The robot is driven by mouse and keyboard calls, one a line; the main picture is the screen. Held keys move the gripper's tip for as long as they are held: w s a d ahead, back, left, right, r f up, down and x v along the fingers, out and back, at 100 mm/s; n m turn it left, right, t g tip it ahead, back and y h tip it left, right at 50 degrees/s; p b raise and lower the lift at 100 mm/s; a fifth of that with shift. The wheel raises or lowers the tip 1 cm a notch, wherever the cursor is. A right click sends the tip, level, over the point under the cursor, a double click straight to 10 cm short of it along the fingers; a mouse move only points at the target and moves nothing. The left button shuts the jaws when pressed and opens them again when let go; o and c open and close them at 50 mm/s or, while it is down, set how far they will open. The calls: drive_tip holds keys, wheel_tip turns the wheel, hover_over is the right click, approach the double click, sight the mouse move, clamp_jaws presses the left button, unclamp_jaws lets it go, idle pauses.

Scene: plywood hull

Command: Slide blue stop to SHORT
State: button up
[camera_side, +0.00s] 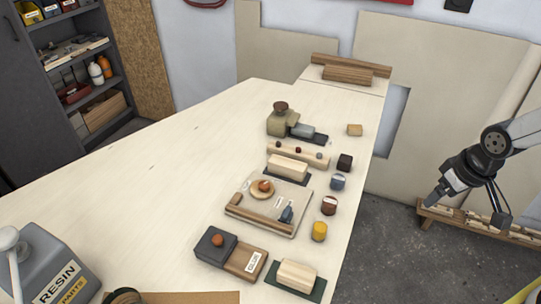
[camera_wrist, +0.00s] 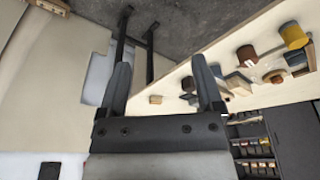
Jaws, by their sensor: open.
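A small blue stop (camera_side: 287,214) stands at the right end of a wooden bar on a pale square board (camera_side: 262,190). A small white label lies near it, but its print is too small to read, so I cannot tell which mark is SHORT. My gripper (camera_side: 466,208) is open and empty, off the table's right side above the floor and well apart from the board. In the wrist view its two dark fingers (camera_wrist: 162,68) are spread with nothing between them. The stop cannot be made out clearly there.
Yellow (camera_side: 319,231), dark red (camera_side: 329,205) and blue-grey (camera_side: 338,181) pieces stand between the board and the table's right edge. A pale block (camera_side: 297,275) and a labelled wooden block (camera_side: 243,263) lie in front.

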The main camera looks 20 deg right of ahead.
drive_tip(key=shift+w+a, duration=0.1)
drive_tip(key=shift+c, duration=1.3)
drive_tip(key=m+g, duration=0.3)
drive_tip(key=m, duration=0.6)
hover_over(287, 212)
drive_tip(key=d, duration=0.1)
drive_tip(key=shift+w+f, duration=0.1)
drive_tip(key=shift+f, duration=0.1)
drive_tip(key=shift+a, duration=0.55)
drive_tip(key=shift+f, duration=0.2)
drive_tip(key=shift+f, duration=3.75)
